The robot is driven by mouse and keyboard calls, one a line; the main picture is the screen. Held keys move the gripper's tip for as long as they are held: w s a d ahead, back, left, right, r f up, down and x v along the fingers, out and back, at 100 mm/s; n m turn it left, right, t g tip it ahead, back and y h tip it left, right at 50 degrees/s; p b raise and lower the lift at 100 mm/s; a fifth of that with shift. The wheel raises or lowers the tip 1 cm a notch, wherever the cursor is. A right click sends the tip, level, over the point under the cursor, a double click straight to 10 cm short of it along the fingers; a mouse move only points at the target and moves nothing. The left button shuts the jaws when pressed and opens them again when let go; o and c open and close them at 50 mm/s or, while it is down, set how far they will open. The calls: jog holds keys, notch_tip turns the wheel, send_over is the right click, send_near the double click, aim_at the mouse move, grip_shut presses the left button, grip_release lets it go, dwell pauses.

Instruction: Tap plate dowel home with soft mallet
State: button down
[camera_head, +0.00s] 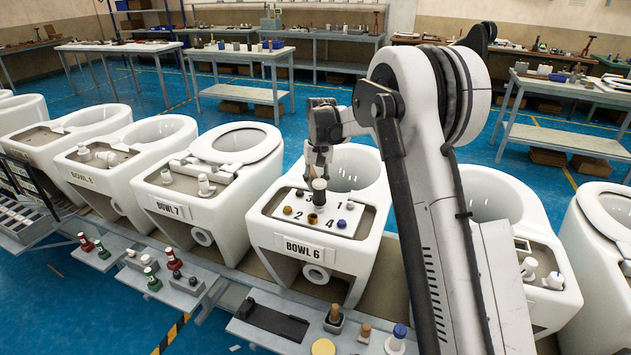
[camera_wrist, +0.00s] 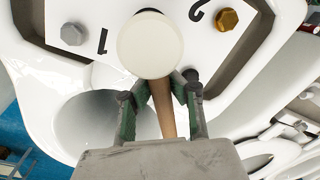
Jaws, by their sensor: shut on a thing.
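My gripper (camera_wrist: 160,95) is shut on the wooden handle (camera_wrist: 165,112) of the soft mallet. The mallet's round cream head (camera_wrist: 149,45) is beyond the fingertips and covers part of the numbered plate. In the head view, my gripper (camera_head: 318,152) hangs over the white plate (camera_head: 270,209) on Bowl 6 (camera_head: 262,243). A pale-topped cylinder (camera_head: 319,185), probably the mallet head, shows below it, above or on the plate. A brass piece (camera_head: 312,219) sits near the plate's middle. I cannot make out the dowel; the mallet head may hide it.
Gold (camera_head: 287,210), blue (camera_head: 341,223) and grey (camera_head: 350,205) bolt heads stand around the plate. Bowl 7 (camera_head: 165,210) is to the left. A front ledge holds a black tray (camera_head: 270,320), a wooden-topped piece (camera_head: 334,313) and a blue-capped piece (camera_head: 398,335).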

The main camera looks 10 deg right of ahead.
jog(key=shift+r+p, duration=1.35)
jog(key=shift+r, duration=1.05)
